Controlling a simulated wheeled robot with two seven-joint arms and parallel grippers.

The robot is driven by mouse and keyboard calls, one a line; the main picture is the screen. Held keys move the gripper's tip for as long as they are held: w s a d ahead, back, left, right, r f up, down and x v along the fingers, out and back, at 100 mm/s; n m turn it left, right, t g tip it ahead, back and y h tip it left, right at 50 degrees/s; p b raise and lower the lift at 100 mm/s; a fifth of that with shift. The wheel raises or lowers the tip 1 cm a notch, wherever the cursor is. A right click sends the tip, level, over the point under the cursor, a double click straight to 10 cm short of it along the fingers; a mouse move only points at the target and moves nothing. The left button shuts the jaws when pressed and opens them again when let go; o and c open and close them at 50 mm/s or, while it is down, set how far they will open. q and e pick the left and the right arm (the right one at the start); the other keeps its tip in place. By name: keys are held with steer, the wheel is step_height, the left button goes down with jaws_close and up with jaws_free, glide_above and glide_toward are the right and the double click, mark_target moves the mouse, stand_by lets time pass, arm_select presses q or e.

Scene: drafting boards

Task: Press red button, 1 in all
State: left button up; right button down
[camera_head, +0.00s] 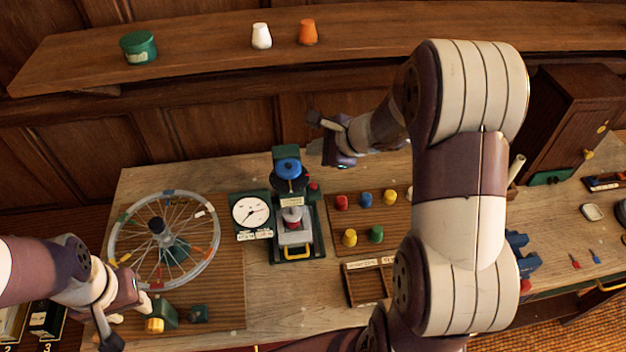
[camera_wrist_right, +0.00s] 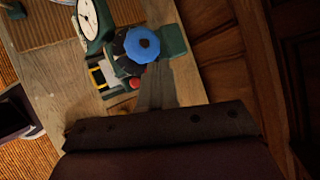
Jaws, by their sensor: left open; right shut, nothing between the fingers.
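A small red button (camera_head: 314,186) sits on the right side of a green press-like machine (camera_head: 280,165) with a blue round top. The red button also shows in the right wrist view (camera_wrist_right: 135,83), beside the blue top (camera_wrist_right: 142,44). My right gripper (camera_head: 333,148) is shut and empty, above and behind the machine, up and to the right of the button in the head view. It appears apart from the button. My left gripper (camera_head: 128,318) is open at the lower left, near the wheel and far from the button.
A spoked wheel (camera_head: 205,275) on a board lies left of the machine. A white dial (camera_head: 250,211) stands beside it. Coloured pegs, one of them red (camera_head: 341,202), stand right of it. A small wooden tray (camera_head: 352,290) lies in front. A shelf (camera_head: 200,60) runs behind.

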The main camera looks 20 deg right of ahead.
mark_target(316, 187)
step_height(316, 187, down, 9)
steer(key=b, duration=0.7)
steer(key=shift+w+f+b, duration=0.1)
steer(key=shift+w+b, duration=0.05)
steer(key=shift+b, duration=0.15)
stand_by(1.5)
steer(key=shift+f+b, duration=0.3)
steer(key=shift+b, duration=0.25)
steer(key=shift+f, duration=0.15)
